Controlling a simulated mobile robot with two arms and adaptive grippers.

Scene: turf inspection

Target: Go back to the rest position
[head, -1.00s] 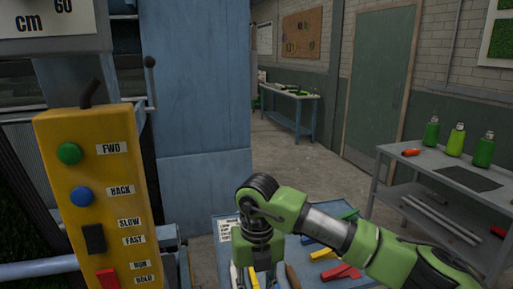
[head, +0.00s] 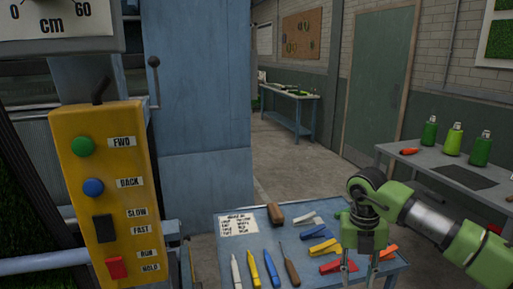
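My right arm comes in from the lower right. My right gripper (head: 358,268) points down over the right part of the blue tool table (head: 223,270). Its two fingers are apart and I see nothing held between them. A red clamp lies behind the fingers, partly hidden by them. The height of the fingertips above the tabletop is hard to tell. My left gripper is not in view.
A yellow control box (head: 107,200) with buttons and switches hangs at the left, before a blue column (head: 203,100). The table holds a brown-handled tool (head: 290,266), markers and coloured clamps. A grey bench (head: 440,172) with green bottles (head: 454,140) stands right. Floor is clear toward the door (head: 382,85).

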